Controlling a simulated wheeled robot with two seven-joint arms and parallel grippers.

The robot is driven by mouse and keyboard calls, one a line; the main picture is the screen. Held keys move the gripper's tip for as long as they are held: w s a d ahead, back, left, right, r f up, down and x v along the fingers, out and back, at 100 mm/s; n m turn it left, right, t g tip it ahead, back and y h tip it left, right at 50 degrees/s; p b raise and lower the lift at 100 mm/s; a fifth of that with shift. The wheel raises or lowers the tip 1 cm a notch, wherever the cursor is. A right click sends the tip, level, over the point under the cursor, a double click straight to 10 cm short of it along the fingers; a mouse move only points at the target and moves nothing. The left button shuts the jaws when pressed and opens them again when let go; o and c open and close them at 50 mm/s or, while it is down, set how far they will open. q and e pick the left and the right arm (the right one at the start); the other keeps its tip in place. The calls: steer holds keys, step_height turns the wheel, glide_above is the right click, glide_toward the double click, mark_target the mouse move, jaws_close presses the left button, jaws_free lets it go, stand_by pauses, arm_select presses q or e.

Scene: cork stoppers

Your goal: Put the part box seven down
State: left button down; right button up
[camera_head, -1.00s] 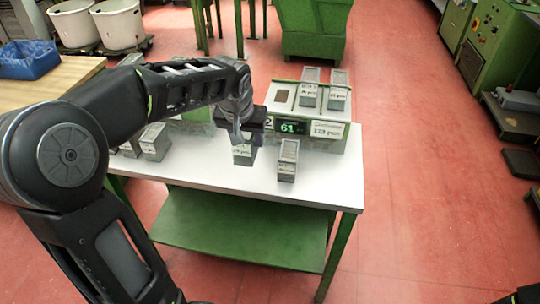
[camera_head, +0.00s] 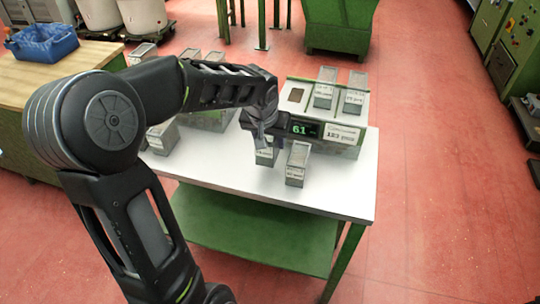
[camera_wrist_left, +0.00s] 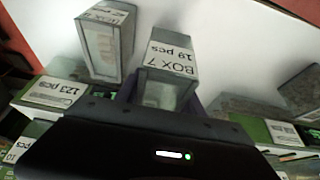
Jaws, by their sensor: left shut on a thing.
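Part box seven, a grey box with a white label reading BOX 7, 19 pcs (camera_wrist_left: 168,60), is between the fingers of my left gripper in the left wrist view. In the head view my left gripper (camera_head: 262,138) is shut on this box (camera_head: 265,157), low over the white table (camera_head: 330,192), in front of the green stand with the display (camera_head: 303,129). I cannot tell whether its base touches the table. A similar grey box (camera_head: 298,163) stands just right of it, and also shows in the left wrist view (camera_wrist_left: 108,45). My right gripper is not in view.
Two grey boxes stand on top of the green stand (camera_head: 345,133), at its right. More grey boxes (camera_head: 162,138) stand at the table's left, partly behind my arm. The table's front right is clear. A blue bin (camera_head: 42,46) sits on a wooden bench.

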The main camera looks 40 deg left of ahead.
mark_target(269, 143)
arm_select(q)
steer(key=shift+f, duration=0.75)
steer(key=shift+f, duration=1.9)
steer(key=shift+f, duration=0.1)
steer(key=shift+f+b, duration=0.15)
steer(key=shift+b, duration=0.25)
steer(key=c, duration=0.7)
jaws_free()
steer(key=shift+r+p, duration=0.35)
steer(key=shift+r, duration=0.1)
steer(key=v, duration=1.1)
steer(key=shift+s+d+r, duration=0.1)
steer(key=shift+s+r, duration=0.1)
steer(key=shift+r, duration=0.05)
